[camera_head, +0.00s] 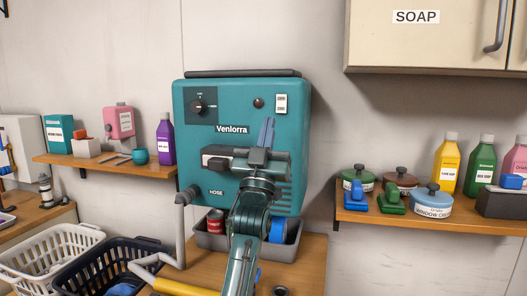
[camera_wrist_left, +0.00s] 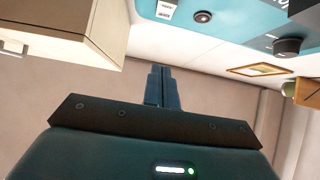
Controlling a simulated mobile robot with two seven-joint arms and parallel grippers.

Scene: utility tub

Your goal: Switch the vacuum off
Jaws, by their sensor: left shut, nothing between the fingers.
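The vacuum (camera_head: 225,150) is a teal wall unit marked "Venlorra". Its front carries a black rotary knob (camera_head: 198,106) on a dark plate at upper left. A dark reddish round lamp or button (camera_head: 258,102) and a white switch plate (camera_head: 281,104) sit at upper right; the switch's position is too small to read. My left gripper (camera_head: 267,122) is shut and empty in front of the unit, below the lamp and switch plate. In the left wrist view its fingers (camera_wrist_left: 160,85) are together, apart from the switch plate (camera_wrist_left: 165,10), lamp (camera_wrist_left: 203,16) and knob (camera_wrist_left: 288,47). My right gripper is out of view.
A grey bin (camera_head: 212,241) with cans stands under the unit. The left shelf (camera_head: 110,165) holds bottles and boxes; the right shelf (camera_head: 450,222) holds pots, brushes and bottles. A soap cabinet (camera_head: 430,45) hangs at upper right. Laundry baskets (camera_head: 45,245) stand at lower left.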

